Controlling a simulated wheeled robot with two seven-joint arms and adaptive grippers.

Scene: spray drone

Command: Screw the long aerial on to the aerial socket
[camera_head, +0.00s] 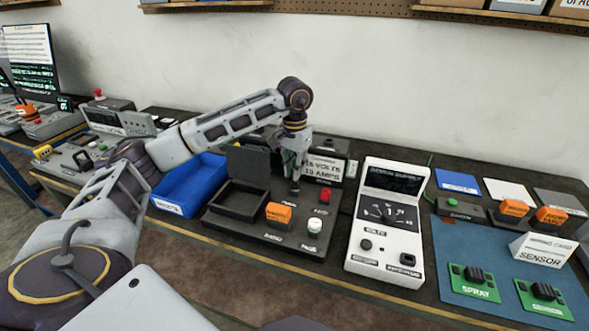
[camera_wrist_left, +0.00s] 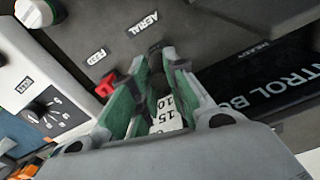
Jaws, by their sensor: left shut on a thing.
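The control box (camera_head: 265,236) is a dark box with an open compartment on the bench. My left gripper (camera_head: 294,172) points down over its back part, close to the surface. In the left wrist view the green-padded fingers (camera_wrist_left: 155,85) are close together, right by the AERIAL label (camera_wrist_left: 143,24). A short dark upright piece (camera_head: 295,187) shows below the fingertips, likely the low end of the long aerial in the grip. The aerial socket is largely hidden by the fingertips, so I cannot tell whether the aerial is seated. My right gripper is not in view.
A white bench supply (camera_head: 388,230) stands right. A sign (camera_head: 326,168) stands behind.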

